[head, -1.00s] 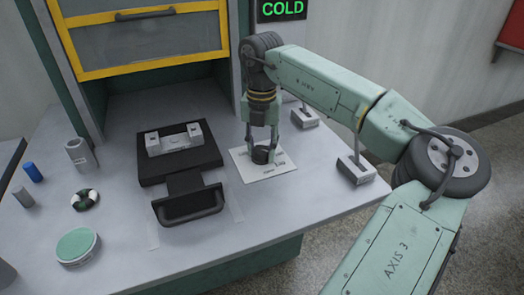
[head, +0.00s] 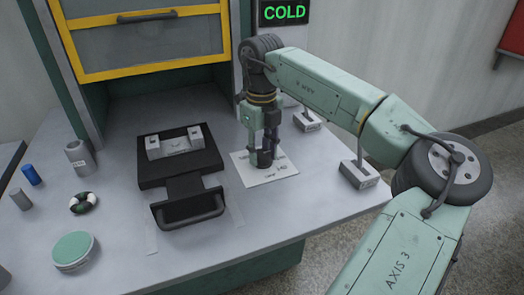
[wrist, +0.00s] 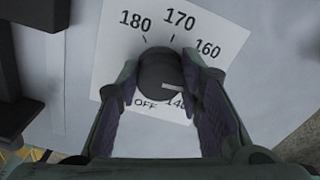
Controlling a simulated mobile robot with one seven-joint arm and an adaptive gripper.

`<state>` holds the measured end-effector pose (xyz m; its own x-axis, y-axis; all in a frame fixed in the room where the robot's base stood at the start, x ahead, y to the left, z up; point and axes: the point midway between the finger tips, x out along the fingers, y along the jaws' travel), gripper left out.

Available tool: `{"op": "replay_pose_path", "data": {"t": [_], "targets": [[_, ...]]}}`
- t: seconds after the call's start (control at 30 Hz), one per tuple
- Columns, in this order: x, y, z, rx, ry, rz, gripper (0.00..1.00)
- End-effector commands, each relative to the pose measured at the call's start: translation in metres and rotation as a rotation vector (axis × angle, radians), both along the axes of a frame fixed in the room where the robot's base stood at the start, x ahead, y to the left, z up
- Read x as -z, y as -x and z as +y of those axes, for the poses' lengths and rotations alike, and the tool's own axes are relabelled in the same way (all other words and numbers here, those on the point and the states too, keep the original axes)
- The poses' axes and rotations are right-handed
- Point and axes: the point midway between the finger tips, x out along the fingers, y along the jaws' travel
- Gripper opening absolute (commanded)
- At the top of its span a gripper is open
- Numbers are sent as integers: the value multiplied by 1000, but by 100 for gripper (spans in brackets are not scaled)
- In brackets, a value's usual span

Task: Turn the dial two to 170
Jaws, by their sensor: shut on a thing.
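The dark round dial (wrist: 160,76) sits on a white card (wrist: 112,62) with printed marks: 180 at upper left, 170 at top, 160 at upper right, 140 at lower right and OFF at lower left. Its pale pointer line points right, toward the right finger, between 160 and 140; that finger hides the card there. My gripper (wrist: 163,84) points down and is shut on the dial, one finger on each side. In the head view, my gripper (head: 264,157) stands over the card (head: 251,175), and its fingers mostly cover the dial.
A black fixture with a handle (head: 192,208) lies left of the card. Two small grey switch boxes (head: 358,174) (head: 308,122) stand to the right. A sign (head: 285,13) reads COLD. A green-lidded jar (head: 74,250), a ring and small cylinders stand at far left.

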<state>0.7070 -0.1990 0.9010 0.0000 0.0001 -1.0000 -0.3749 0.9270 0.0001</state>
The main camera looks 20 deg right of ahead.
Motion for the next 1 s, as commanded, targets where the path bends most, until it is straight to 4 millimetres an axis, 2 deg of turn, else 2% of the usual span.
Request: {"op": "replay_pose_path", "data": {"t": [1.0], "targets": [[0, 3, 3, -967, -1, -2, 6]]}}
